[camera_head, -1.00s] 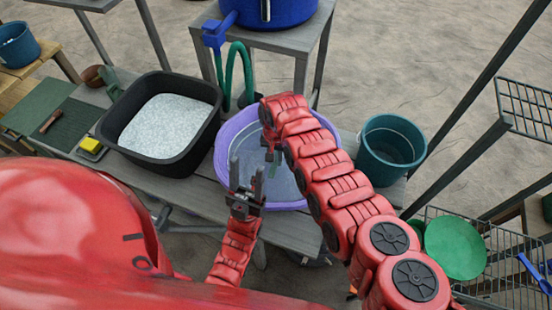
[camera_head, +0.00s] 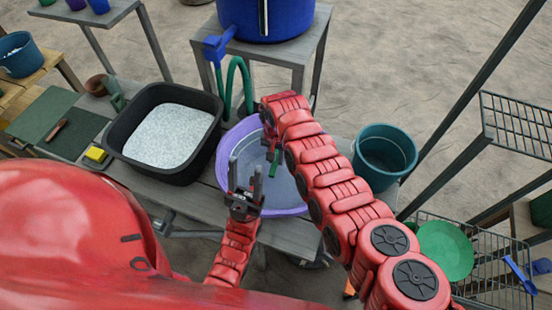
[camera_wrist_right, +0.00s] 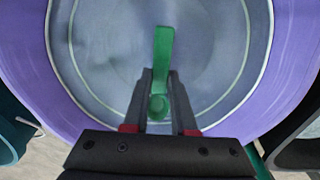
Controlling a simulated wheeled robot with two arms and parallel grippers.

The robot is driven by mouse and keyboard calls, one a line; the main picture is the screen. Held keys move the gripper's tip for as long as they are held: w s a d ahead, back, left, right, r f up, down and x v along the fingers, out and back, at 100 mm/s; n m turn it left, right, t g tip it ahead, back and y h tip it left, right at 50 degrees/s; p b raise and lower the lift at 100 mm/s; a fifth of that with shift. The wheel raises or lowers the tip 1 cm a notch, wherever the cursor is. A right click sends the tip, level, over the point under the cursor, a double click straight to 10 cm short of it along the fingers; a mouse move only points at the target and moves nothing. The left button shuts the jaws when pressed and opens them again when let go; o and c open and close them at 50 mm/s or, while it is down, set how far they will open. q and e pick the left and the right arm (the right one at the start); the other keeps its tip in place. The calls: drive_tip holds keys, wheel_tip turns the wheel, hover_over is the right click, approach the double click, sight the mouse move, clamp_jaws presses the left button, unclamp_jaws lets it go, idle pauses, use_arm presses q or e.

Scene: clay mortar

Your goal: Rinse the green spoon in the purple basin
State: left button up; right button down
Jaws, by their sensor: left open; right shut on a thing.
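The purple basin (camera_head: 224,160) stands on the grey bench and holds greyish water or a grey bottom; I cannot tell which. My right gripper (camera_wrist_right: 160,85) is shut on the green spoon (camera_wrist_right: 163,50), inside the basin's outline. The spoon's far end points to the basin's middle in the right wrist view. In the head view the spoon (camera_head: 274,156) shows only as a small green piece below my right gripper (camera_head: 270,146). My left gripper (camera_head: 246,176) is open and empty, fingers up, over the basin's near left rim.
A black tub of white grains (camera_head: 122,128) stands left of the basin. A teal bucket (camera_head: 402,160) stands to its right. A blue barrel (camera_head: 265,15) with a green hose (camera_head: 240,75) is behind. A wire rack with a green plate (camera_head: 446,250) is at the right.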

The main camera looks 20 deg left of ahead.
wheel_tip(320, 180, up, 2)
drive_tip(key=shift+r+p, duration=0.15)
drive_tip(key=shift+p, duration=0.45)
drive_tip(key=shift+d+r+p, duration=0.1)
drive_tip(key=shift+r+p, duration=0.95)
drive_tip(key=shift+r, duration=1.1)
